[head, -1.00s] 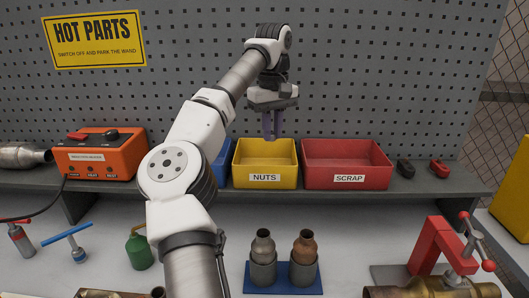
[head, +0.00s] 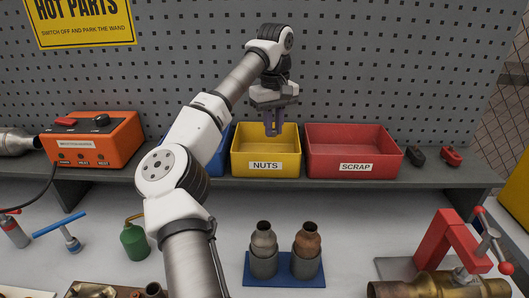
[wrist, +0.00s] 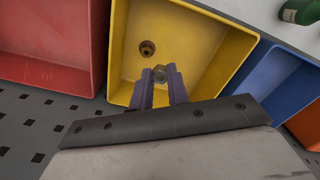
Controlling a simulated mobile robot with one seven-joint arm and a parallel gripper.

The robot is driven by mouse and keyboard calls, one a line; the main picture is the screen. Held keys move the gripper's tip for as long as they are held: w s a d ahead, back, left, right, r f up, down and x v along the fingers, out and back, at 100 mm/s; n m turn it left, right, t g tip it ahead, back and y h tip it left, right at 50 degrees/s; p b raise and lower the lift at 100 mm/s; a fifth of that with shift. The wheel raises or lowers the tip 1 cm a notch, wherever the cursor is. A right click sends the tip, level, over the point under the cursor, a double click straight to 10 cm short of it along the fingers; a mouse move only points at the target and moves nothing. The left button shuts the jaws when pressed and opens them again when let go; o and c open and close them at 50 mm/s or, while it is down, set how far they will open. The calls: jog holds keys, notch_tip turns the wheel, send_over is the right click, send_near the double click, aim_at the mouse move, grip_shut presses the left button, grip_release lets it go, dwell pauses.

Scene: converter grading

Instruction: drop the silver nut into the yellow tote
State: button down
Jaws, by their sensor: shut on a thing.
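The silver nut (wrist: 160,72) shows in the wrist view between the tips of my gripper's purple fingers (wrist: 159,76). My gripper is shut on it. The yellow tote (head: 265,168), labelled NUTS, stands on the shelf, and its inner floor and walls (wrist: 205,30) show behind the nut in the wrist view. In the head view my gripper (head: 272,131) points down over the tote, its fingertips seen against the tote's inside. The nut is too small to make out in the head view.
A brown nut (wrist: 147,48) lies inside the yellow tote. A red SCRAP tote (head: 355,167) stands on its right and a blue tote (head: 218,160) on its left, partly behind my arm. A pegboard (head: 350,60) rises behind the shelf.

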jog(key=shift+f, duration=0.1)
jog(key=c, duration=1.3)
grip_release()
notch_tip(320, 180, up, 12)
jog(key=shift+r, duration=0.1)
